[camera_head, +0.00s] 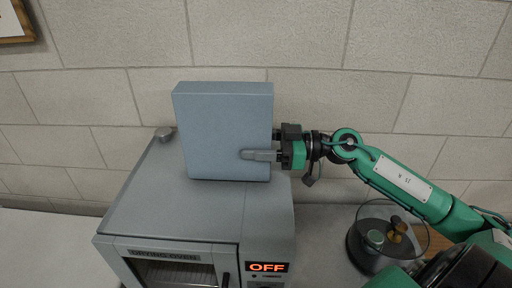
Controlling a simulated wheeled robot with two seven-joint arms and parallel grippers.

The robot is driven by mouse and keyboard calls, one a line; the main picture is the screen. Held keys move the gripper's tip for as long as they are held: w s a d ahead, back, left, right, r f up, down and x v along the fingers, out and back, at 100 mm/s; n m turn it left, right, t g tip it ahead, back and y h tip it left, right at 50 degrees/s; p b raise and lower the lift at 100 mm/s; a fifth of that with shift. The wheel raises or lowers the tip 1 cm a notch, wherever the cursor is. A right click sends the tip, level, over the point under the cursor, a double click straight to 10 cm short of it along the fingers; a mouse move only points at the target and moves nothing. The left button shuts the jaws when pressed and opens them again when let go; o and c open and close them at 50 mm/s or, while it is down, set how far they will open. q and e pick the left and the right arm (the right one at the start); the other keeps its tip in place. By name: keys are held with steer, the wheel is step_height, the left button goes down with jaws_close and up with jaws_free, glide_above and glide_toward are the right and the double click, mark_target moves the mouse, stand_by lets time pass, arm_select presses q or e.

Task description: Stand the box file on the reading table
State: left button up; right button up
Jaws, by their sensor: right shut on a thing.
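A blue-grey box file (222,130) stands upright at the back of the drying oven's top in the head view. My right gripper (262,154) comes in from the right and is shut on the box file's right edge, with one finger across its front face. The box file's lower edge is at or just above the oven top; I cannot tell whether it touches. My left gripper is out of view. I cannot make out for certain which surface is the reading table.
The grey drying oven (190,212) has a lit "OFF" display. A round dark device with a clear lid (372,238) sits right of it, near my right arm. A block wall (310,40) closes the back. A pale surface (45,250) at left is clear.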

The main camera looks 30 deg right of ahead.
steer(key=shift+f, duration=0.65)
steer(key=o, duration=1.3)
steer(key=shift+s+f, duration=0.1)
steer(key=shift+f, duration=0.1)
steer(key=shift+o, duration=0.2)
steer(key=shift+r, duration=0.1)
steer(key=shift+s+d, duration=0.1)
steer(key=shift+d, duration=0.15)
steer(key=b+v, duration=0.5)
steer(key=v, duration=0.5)
steer(key=shift+o, duration=0.5)
steer(key=shift+s+d, duration=0.5)
steer(key=shift+d, duration=0.05)
